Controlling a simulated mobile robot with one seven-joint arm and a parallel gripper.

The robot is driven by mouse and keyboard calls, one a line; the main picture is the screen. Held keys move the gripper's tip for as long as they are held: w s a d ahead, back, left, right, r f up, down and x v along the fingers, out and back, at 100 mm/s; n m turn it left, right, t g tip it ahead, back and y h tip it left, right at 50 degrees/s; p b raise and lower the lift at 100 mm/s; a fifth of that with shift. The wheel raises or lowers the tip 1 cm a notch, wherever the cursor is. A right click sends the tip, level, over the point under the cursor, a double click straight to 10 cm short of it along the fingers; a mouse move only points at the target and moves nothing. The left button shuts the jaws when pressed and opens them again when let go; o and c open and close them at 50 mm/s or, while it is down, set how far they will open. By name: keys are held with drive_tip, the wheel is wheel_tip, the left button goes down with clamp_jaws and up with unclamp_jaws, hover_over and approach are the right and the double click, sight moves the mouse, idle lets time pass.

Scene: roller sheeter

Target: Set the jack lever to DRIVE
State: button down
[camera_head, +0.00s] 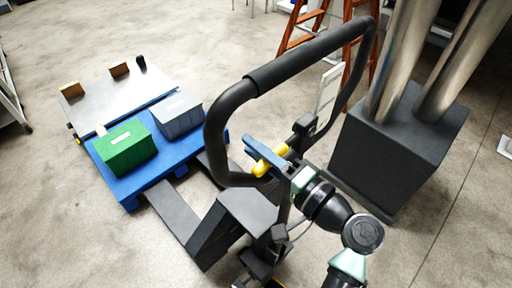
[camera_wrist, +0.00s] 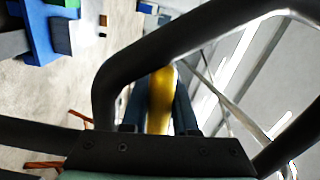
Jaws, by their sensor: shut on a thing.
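The pallet jack has a black loop handle (camera_head: 308,48), which also crosses the wrist view (camera_wrist: 190,40). A yellow lever (camera_head: 262,167) sits inside the lower part of the loop. My gripper (camera_head: 266,157) is at the lever, with its blue-grey fingers around it. In the wrist view the yellow lever (camera_wrist: 160,92) runs between the two dark fingers of my gripper (camera_wrist: 158,112), which are shut on it. The lever's base is partly hidden by the gripper and handle. I cannot read any DRIVE marking.
A blue pallet (camera_head: 132,190) with a green box (camera_head: 126,148) and a grey box (camera_head: 178,116) stands at left. A dark pedestal (camera_head: 395,160) with shiny columns stands close at right. An orange ladder (camera_head: 300,30) is behind. Bare floor lies in front at left.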

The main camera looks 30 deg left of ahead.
wheel_tip(320, 180, up, 4)
drive_tip(key=m+p, duration=0.2)
drive_tip(key=p, duration=0.1)
drive_tip(key=m+p, duration=0.2)
drive_tip(key=p, duration=0.2)
drive_tip(key=shift+w+f, duration=0.1)
drive_tip(key=shift+f, duration=0.1)
drive_tip(key=c, duration=1)
unclamp_jaws()
drive_tip(key=shift+o, duration=0.2)
drive_tip(key=b+v, duration=0.2)
drive_tip(key=v, duration=1.1)
drive_tip(key=shift+b, duration=0.3)
drive_tip(key=shift+w, duration=0.15)
